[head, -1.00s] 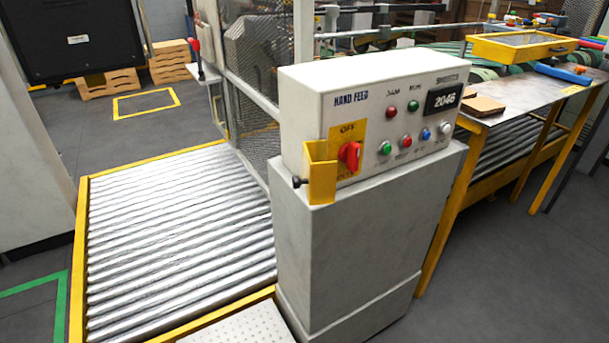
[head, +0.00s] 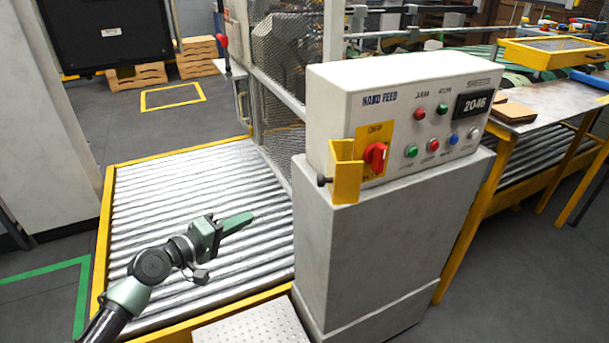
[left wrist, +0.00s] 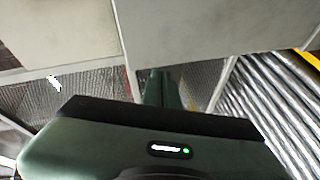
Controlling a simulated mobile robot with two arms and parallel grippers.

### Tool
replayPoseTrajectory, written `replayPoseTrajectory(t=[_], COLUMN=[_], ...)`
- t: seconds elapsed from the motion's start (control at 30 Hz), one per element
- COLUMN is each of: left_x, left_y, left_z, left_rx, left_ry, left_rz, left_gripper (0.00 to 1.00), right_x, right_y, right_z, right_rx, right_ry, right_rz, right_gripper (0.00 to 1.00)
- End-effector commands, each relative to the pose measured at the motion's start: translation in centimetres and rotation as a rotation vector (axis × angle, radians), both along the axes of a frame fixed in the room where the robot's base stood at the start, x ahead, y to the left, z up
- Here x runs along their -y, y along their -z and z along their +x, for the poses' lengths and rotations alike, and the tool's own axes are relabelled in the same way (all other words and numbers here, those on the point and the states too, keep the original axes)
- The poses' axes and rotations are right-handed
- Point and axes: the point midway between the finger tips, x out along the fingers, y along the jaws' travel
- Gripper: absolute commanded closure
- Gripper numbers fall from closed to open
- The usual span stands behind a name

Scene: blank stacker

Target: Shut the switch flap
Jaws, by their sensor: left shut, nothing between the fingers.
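The yellow switch flap (head: 346,172) is on the lower left of the control box (head: 400,110) front, in the head view. It stands out from the panel, swung to the left of the red rotary switch (head: 375,156), and the switch is uncovered. A dark knob sticks out at the flap's left side. My left gripper (head: 250,216) is over the rollers, left of the pedestal and apart from the flap. Its green fingers are shut with nothing between them and point right. The fingers (left wrist: 160,88) also show in the left wrist view. My right gripper is not in view.
The grey pedestal (head: 380,230) carries the control box. A roller conveyor (head: 180,195) with a yellow frame lies to its left, beside a mesh guard (head: 280,75). A table (head: 545,118) with a yellow tray stands at the right.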

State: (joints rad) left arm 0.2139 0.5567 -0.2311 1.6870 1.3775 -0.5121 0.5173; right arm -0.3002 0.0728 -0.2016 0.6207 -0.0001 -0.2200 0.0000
Motion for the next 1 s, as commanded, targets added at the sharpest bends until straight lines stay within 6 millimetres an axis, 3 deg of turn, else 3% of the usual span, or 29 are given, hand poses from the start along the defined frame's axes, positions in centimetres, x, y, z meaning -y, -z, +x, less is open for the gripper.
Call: replayPoseTrajectory(t=[0.03, 0.1, 0.2, 0.3, 0.57, 0.9, 1.0], left_x=[1.4, 3.1, 4.9, 5.8, 8.2, 13.8, 14.3], left_y=[-4.5, -9.2, -13.6, -15.6, -16.7, -17.0, -16.6], left_z=[-0.5, -1.8, -3.7, -4.8, -3.3, 1.3, -0.2], left_rx=[0.037, 0.061, 0.078, 0.082, 0.083, 0.083, 0.079], left_ry=[0.055, 0.126, 0.209, 0.251, 0.263, 0.260, 0.259], left_rz=[-0.059, -0.138, -0.211, -0.245, -0.258, -0.256, -0.252], left_gripper=[1.00, 1.00, 1.00, 1.00, 1.00, 1.00, 1.00], right_x=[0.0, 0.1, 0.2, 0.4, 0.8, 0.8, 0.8], right_y=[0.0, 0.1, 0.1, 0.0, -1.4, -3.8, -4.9], right_z=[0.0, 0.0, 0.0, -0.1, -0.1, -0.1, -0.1], right_rx=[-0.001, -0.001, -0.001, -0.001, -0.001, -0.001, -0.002], right_ry=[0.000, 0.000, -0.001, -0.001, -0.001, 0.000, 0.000], right_rz=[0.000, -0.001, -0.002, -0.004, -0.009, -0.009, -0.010], right_gripper=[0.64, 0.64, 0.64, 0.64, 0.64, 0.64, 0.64])
